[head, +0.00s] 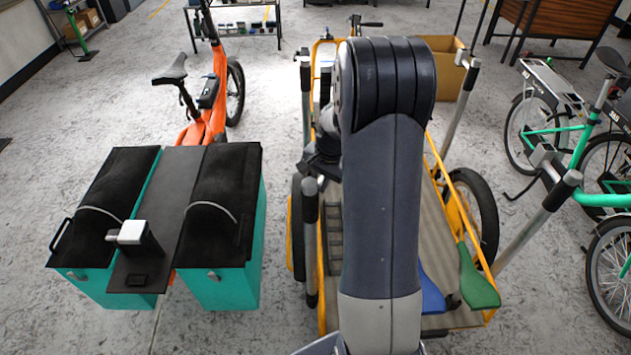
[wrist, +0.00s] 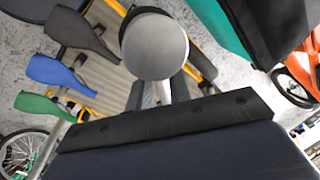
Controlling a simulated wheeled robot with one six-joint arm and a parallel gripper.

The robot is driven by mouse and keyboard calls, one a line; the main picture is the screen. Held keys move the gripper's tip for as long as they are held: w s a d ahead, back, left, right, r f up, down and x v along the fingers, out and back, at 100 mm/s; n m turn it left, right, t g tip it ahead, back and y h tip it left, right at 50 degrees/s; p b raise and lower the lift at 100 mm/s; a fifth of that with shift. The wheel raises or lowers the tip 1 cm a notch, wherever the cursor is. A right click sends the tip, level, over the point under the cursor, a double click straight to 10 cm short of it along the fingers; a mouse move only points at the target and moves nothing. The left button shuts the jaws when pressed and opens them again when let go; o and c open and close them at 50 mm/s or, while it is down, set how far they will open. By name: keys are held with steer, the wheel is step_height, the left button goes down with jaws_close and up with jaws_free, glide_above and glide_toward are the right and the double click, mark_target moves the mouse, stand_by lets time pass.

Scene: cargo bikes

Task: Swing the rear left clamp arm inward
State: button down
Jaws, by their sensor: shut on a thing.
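The rear left clamp arm (head: 311,245) is a grey post with a black upper end, standing roughly upright at the left side of the yellow-framed cargo bed (head: 335,320). My gripper (head: 322,165) is at its upper end, partly hidden behind my own arm. In the wrist view a round grey end face (wrist: 155,46) with a black edge, apparently this post's top, is right in front of my gripper (wrist: 160,92). My gripper is shut on the clamp arm; the fingers are mostly hidden.
The front left post (head: 305,105) stands upright; the rear right post (head: 535,225) leans outward. Green (head: 478,280) and blue (head: 432,292) paddle-shaped parts lie at the bed's right rear. An orange bike with teal boxes (head: 225,270) stands left, green bikes (head: 570,130) right. Floor shows between them.

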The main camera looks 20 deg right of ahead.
steer(key=shift+s+d+m+h+b, duration=0.1)
steer(key=shift+s+m+h+b, duration=0.45)
steer(key=shift+m, duration=1.45)
steer(key=shift+s+a+m+h+p, duration=0.15)
steer(key=shift+s+m, duration=0.75)
steer(key=shift+m, duration=1.1)
steer(key=shift+s+d+m+h+b, duration=0.15)
steer(key=shift+s+m+h, duration=0.45)
steer(key=shift+m, duration=1.4)
steer(key=shift+s, duration=0.15)
steer(key=c, duration=1.3)
jaws_free()
step_height(320, 180, up, 11)
steer(key=s, duration=0.2)
steer(key=shift+a+f, duration=0.15)
steer(key=shift+a, duration=0.3)
